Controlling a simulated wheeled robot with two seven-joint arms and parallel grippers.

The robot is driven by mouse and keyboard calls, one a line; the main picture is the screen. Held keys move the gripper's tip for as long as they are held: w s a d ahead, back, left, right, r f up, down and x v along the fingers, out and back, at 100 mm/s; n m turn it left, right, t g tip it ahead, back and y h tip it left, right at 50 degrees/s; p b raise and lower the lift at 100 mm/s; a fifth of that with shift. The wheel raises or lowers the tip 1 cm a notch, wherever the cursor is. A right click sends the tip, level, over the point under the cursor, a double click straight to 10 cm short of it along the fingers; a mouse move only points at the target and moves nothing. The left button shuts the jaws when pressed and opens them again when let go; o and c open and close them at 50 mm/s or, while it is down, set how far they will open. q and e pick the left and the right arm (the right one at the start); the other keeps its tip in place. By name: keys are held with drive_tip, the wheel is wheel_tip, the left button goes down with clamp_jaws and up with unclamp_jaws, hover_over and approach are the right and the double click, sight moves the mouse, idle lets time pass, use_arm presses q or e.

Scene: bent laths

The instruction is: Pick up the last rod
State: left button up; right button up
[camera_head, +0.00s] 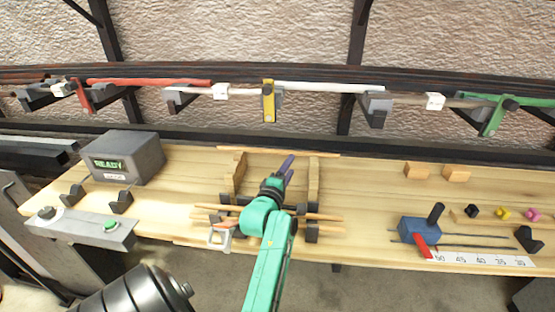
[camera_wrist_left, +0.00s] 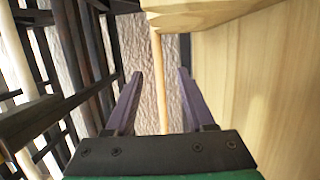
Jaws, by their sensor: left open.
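A thin pale wooden rod (camera_head: 240,149) lies along the back of the bench, across the far ends of two wooden rack bars. In the left wrist view the rod (camera_wrist_left: 158,65) runs lengthwise between the fingers, with one end hidden behind a wooden block. My left gripper (camera_head: 289,160) has purple fingers and reaches over the rack towards the rod. It also shows in the left wrist view (camera_wrist_left: 160,74), open and empty. I cannot tell whether the rod is level with the fingertips. Several other rods (camera_head: 325,217) lie across the rack's front, partly hidden by my teal arm. My right gripper is out of view.
A grey READY box (camera_head: 123,158) and button panel (camera_head: 80,228) stand left. A blue block with a red lever (camera_head: 420,230) sits right. Coloured bars rest on wall brackets (camera_head: 269,101) behind.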

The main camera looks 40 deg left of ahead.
sight(297, 154)
use_arm(q)
drive_tip(key=p+x, duration=0.1)
drive_tip(key=x, duration=0.5)
drive_tip(key=shift+w+a+r, duration=0.15)
drive_tip(key=shift+w+r, duration=0.05)
drive_tip(key=shift+w, duration=0.1)
drive_tip(key=shift+w+a+f, duration=0.1)
drive_tip(key=shift+w, duration=0.15)
drive_tip(key=shift+s, duration=0.1)
clamp_jaws()
